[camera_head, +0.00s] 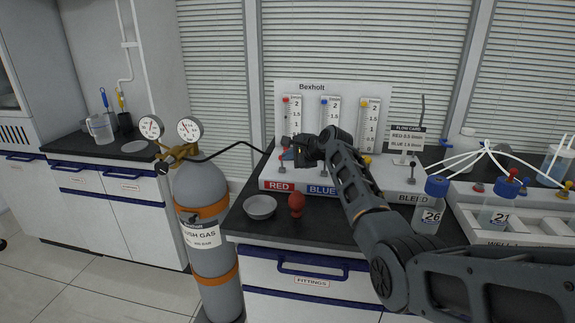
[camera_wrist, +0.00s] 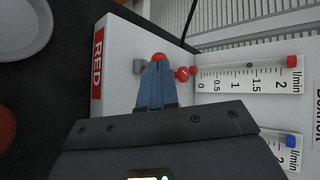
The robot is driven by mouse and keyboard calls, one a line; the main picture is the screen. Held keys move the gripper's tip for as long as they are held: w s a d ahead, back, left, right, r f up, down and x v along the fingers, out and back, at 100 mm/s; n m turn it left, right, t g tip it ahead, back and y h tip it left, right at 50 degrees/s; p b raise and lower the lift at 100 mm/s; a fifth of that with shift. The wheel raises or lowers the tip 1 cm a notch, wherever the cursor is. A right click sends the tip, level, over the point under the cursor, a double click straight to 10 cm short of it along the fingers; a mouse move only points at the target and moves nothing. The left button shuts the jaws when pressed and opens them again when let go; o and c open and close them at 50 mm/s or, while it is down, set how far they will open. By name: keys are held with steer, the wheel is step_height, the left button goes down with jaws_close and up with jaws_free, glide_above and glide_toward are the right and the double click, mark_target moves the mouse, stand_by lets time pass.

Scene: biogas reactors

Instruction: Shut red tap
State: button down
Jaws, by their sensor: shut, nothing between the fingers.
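The white Bexholt panel (camera_head: 335,100) stands on the dark bench, with RED, BLUE and BLEED labels along its base. In the wrist view a red round knob (camera_wrist: 160,57) sits just beyond my fingertips, and a second red knob (camera_wrist: 183,73) sits beside them at the zero end of the red flow tube (camera_wrist: 245,76). I cannot tell which knob is the tap, or its turn. My gripper (camera_wrist: 158,66) is shut and empty, its blue-grey fingers close to both knobs; contact is unclear. In the head view my gripper (camera_head: 290,155) hides most of the red column's lower part.
A grey bowl (camera_head: 260,207) and a red bulb-shaped object (camera_head: 297,204) stand at the bench front. A gas cylinder (camera_head: 204,230) with gauges is to the left, its black hose running to the panel. Bottles (camera_head: 431,208) with tubes stand to the right.

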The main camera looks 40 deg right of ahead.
steer(key=shift+w+d+r+m+g+y, duration=0.35)
steer(key=shift+w+d+m+g+y, duration=0.3)
steer(key=shift+d+g+y, duration=0.25)
steer(key=shift+w+d+f+m+g+y, duration=0.1)
steer(key=shift+w+d+m+g+y, duration=0.2)
steer(key=shift+g, duration=0.2)
steer(key=shift+w+d, duration=0.1)
steer(key=shift+w, duration=0.05)
steer(key=shift+r, duration=0.2)
steer(key=shift+r+p, duration=0.7)
steer(key=shift+p, duration=0.05)
